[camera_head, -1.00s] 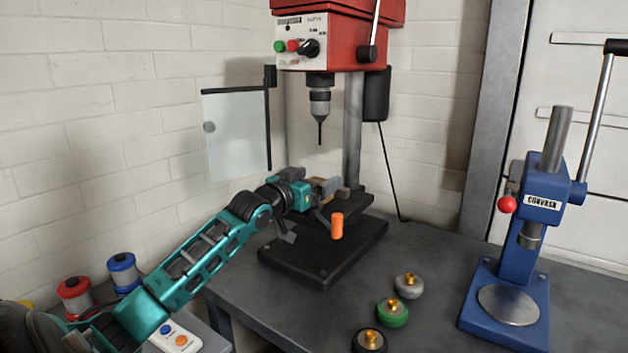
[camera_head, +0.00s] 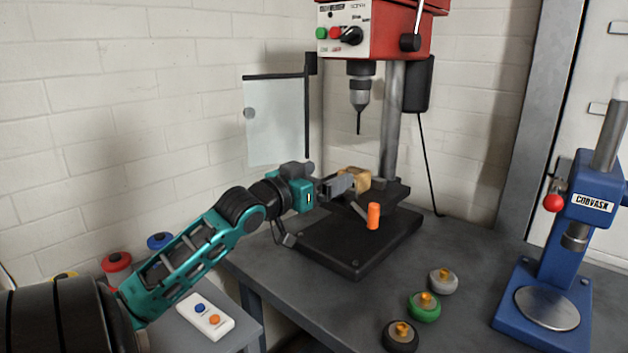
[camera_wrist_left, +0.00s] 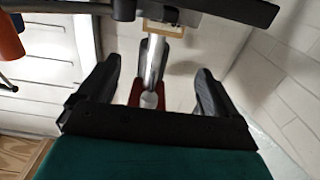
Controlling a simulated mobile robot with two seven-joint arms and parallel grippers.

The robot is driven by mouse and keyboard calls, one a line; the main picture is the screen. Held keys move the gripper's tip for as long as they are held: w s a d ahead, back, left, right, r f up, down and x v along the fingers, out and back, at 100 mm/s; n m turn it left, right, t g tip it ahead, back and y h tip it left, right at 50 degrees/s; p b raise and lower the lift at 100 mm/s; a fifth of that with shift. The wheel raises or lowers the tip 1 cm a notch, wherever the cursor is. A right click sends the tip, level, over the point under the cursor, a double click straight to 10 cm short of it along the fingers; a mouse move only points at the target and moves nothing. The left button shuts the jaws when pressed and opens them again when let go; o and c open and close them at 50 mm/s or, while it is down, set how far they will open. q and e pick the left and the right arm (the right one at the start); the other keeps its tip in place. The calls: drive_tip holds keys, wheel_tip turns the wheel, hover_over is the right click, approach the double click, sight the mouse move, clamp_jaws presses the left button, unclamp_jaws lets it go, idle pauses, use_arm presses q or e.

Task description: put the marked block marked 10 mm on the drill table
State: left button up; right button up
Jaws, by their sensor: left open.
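The tan wooden block (camera_head: 353,178) rests on the dark drill table (camera_head: 394,194) under the drill bit; I cannot read its marking. My left gripper (camera_head: 338,185) is open just to the left of the block, its fingers pointing at it. In the left wrist view the two fingers (camera_wrist_left: 157,88) stand wide apart with nothing held between them. A tan edge, probably the block (camera_wrist_left: 164,28), shows beyond the fingertips under the dark table slab (camera_wrist_left: 215,8). My right gripper is not in view.
The drill bit (camera_head: 358,120) hangs above the table. An orange handle (camera_head: 374,215) sticks out at the table's front. Several round knobbed pieces, one green (camera_head: 424,306), stand on the bench. A blue press (camera_head: 560,250) is at right, a white two-button box (camera_head: 205,316) at lower left.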

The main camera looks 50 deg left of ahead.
use_arm(q)
drive_tip(key=shift+s+d, duration=0.15)
drive_tip(key=shift+s, duration=1)
